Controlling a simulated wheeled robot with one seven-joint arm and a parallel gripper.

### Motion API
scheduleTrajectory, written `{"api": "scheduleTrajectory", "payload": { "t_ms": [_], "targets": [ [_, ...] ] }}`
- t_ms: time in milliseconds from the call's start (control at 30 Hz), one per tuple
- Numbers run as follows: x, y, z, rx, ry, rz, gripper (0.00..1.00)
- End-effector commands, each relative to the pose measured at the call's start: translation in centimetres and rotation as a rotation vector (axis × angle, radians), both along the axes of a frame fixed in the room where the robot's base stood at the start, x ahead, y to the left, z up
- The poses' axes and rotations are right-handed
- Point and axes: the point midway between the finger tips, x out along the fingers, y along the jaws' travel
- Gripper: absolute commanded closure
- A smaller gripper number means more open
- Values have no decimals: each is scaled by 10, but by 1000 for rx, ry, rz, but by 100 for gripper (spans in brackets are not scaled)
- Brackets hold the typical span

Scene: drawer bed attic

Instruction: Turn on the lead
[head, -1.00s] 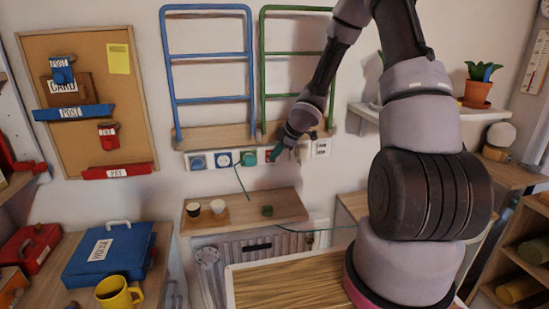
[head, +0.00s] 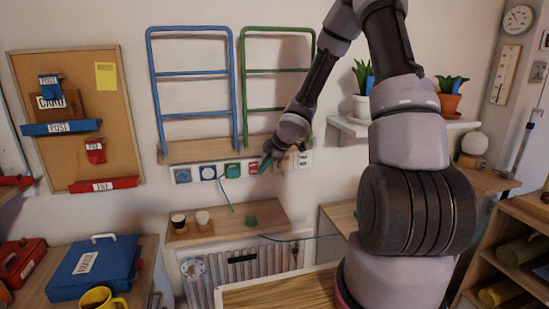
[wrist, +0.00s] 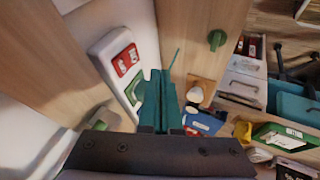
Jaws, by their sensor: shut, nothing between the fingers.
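A white socket strip (head: 219,171) runs along the wall under the wooden ledge. A green plug (head: 231,170) sits in it, with a thin green lead (head: 226,196) hanging down towards the small shelf. A red switch (head: 253,168) is just right of the plug. In the wrist view, the red switch (wrist: 127,61) shows with two white marks, and a green part (wrist: 133,90) is next to it. My gripper (head: 265,163) is shut and empty, its teal fingers (wrist: 158,75) close to the strip's right part. I cannot tell whether they touch it.
The small shelf (head: 215,231) below holds two cups and a green block (head: 251,220). Blue (head: 194,85) and green (head: 279,80) racks hang above the strip. A radiator (head: 235,268) is below the shelf. A blue case (head: 93,267) stands on the left bench.

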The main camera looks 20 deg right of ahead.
Motion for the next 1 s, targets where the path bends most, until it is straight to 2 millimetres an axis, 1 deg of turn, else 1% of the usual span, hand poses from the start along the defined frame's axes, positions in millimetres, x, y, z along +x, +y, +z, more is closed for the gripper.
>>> {"api": "scheduleTrajectory", "payload": {
  "t_ms": [267, 467, 600, 767, 1000],
  "targets": [
    [-14, -11, 21, 0, -2, -3, 100],
    [-23, -16, 29, 4, 7, -3, 100],
    [-27, -21, 39, 0, -1, -4, 100],
    [-33, -22, 41, 3, 10, -5, 100],
    [-39, -26, 51, 2, 5, -2, 100]
  ]
}}
